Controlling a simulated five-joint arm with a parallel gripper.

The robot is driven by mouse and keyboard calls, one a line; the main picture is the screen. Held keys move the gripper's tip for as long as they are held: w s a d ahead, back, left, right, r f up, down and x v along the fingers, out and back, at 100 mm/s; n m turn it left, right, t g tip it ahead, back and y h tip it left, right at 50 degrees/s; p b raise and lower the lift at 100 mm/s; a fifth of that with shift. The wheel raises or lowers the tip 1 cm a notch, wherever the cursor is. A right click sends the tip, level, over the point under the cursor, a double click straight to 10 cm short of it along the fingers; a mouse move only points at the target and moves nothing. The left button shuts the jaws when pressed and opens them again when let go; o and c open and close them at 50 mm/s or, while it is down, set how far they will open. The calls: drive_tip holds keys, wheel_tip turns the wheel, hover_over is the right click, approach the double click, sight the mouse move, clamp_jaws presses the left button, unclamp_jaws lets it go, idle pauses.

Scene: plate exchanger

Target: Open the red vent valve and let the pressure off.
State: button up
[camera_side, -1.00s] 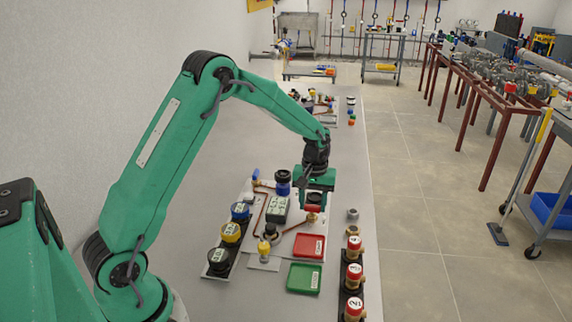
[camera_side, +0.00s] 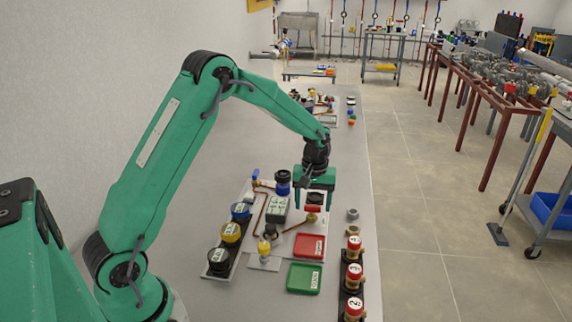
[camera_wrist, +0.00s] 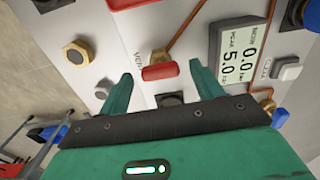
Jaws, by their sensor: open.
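The red vent valve handle (camera_wrist: 160,71) shows in the wrist view as a short bar beside partly hidden "VENT" lettering. It also shows in the side view (camera_side: 313,209), on the panel below my gripper. My gripper (camera_wrist: 162,72) is open, with one green finger on each side of the handle and a gap to both; it also shows in the side view (camera_side: 317,203). Nothing is held.
Black, yellow and blue knobs (camera_side: 230,232) stand at left, and red-capped brass fittings (camera_side: 354,272) at right. A copper pipe (camera_wrist: 190,33) runs along the panel.

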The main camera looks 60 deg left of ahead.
sight(312, 206)
drive_tip(key=shift+r, duration=3.85)
drive_tip(key=shift+r, duration=0.1)
drive_tip(key=shift+s+d+r, duration=0.1)
drive_tip(key=shift+r, duration=0.1)
drive_tip(key=s+d+r+m+t, duration=0.3)
drive_tip(key=s+d+r+m, duration=0.15)
drive_tip(key=s+r, duration=0.75)
drive_tip(key=s+d+m+t, duration=0.2)
drive_tip(key=s+d+m, duration=0.1)
drive_tip(key=s, duration=1.2)
drive_tip(key=shift+m+t, duration=0.3)
drive_tip(key=shift+m, duration=0.55)
